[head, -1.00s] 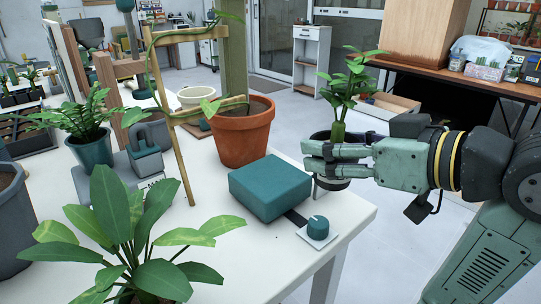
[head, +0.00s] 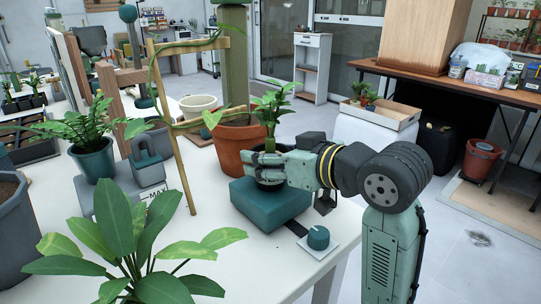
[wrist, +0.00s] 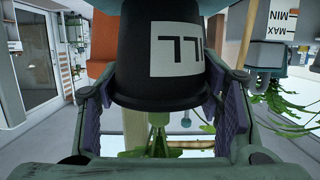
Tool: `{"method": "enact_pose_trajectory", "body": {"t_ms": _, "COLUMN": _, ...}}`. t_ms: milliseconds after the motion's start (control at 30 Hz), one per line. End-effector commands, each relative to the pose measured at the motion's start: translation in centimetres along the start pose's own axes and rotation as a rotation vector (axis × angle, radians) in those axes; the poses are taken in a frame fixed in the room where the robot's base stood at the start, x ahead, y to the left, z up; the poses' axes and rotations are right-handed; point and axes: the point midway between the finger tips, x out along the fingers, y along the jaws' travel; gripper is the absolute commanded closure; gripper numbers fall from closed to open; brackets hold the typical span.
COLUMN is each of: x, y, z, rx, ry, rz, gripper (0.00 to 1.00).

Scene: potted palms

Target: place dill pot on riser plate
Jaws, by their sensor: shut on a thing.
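The dill pot (head: 268,184) is a small dark pot with a leafy green plant above it. My gripper (head: 262,168) is shut on it, and the plant looks upright. In the wrist view the black pot (wrist: 140,85), with a white label, sits between the two finger pads. The riser plate seems to be the teal block (head: 262,212) on the white table. The pot is over the block's back part; I cannot tell whether its base touches. The fingers hide part of the pot.
A teal knob on a small white base (head: 318,238) is in front. A broad-leafed plant (head: 135,255) fills the front left. The white table's (head: 222,262) right edge is near.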

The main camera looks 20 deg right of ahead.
Motion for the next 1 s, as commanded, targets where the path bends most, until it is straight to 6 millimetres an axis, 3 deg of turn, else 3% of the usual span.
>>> {"method": "enact_pose_trajectory", "body": {"t_ms": 333, "x": 0.11, "y": -0.04, "z": 0.36, "rx": -0.002, "ry": 0.002, "rz": 0.0, "gripper": 0.68}}
{"method": "enact_pose_trajectory", "body": {"t_ms": 367, "x": 0.09, "y": -0.04, "z": 0.29, "rx": -0.002, "ry": 0.001, "rz": 0.0, "gripper": 0.39}}
{"method": "enact_pose_trajectory", "body": {"t_ms": 633, "x": 0.07, "y": -0.03, "z": 0.24, "rx": -0.002, "ry": 0.001, "rz": 0.0, "gripper": 0.21}}
{"method": "enact_pose_trajectory", "body": {"t_ms": 1000, "x": -0.07, "y": -0.02, "z": -0.17, "rx": -0.002, "ry": 0.001, "rz": 0.001, "gripper": 0.2}}
